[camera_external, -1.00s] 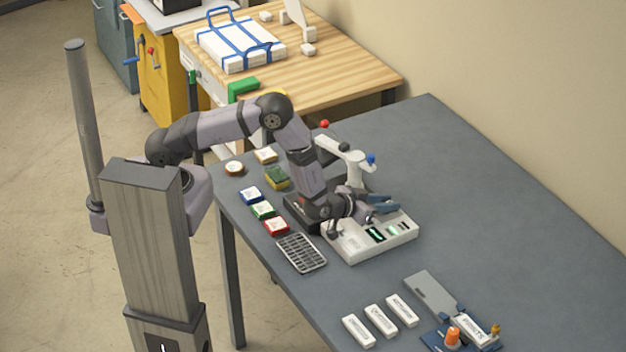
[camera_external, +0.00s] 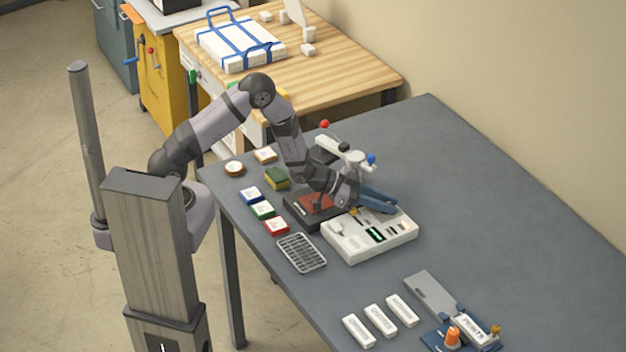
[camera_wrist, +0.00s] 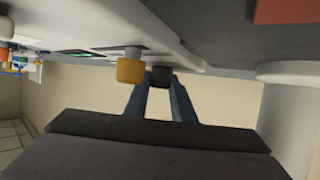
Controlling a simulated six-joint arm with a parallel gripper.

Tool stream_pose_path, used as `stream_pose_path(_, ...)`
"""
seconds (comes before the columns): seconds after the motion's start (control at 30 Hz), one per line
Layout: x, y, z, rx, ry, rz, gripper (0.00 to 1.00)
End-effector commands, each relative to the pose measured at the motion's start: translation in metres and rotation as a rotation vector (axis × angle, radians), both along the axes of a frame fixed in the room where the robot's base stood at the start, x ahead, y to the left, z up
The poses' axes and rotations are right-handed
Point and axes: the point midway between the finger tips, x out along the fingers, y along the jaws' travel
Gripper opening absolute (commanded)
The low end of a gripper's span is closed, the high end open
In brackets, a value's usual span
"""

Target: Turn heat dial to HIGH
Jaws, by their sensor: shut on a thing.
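The white control unit (camera_external: 370,240) with green displays sits on the grey table. In the external view, my gripper (camera_external: 378,203) with its blue-grey fingers is low over the unit's rear part. In the wrist view, my gripper (camera_wrist: 160,82) has its fingertips shut on a small black knob (camera_wrist: 161,75) under the unit's pale surface. A yellow knob (camera_wrist: 131,70) sits just left of the fingers; it also shows in the external view (camera_external: 354,211). The black knob is hidden in the external view. No dial marking or setting is legible.
A dark base with a red-brown pad (camera_external: 316,203) and a white lever arm (camera_external: 345,153) with red and blue ends stand close behind the unit. A grey rack (camera_external: 301,253) and coloured blocks (camera_external: 263,210) lie to the left. The table's right side is clear.

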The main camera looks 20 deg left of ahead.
Motion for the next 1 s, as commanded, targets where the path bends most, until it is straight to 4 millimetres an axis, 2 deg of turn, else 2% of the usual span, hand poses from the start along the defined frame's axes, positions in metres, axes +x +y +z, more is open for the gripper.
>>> stream_pose_path(0.63, 0.0008, -0.0008, 0.0015, -0.003, -0.002, -0.051, 0.0)
stream_pose_path(0.67, 0.0008, -0.0009, 0.0015, -0.003, -0.002, -0.051, 0.25)
stream_pose_path(0.73, 0.0006, -0.0008, 0.0015, -0.003, -0.002, -0.051, 0.41)
stream_pose_path(1.0, 0.0002, -0.0005, 0.0008, -0.002, 0.0, -0.052, 0.41)
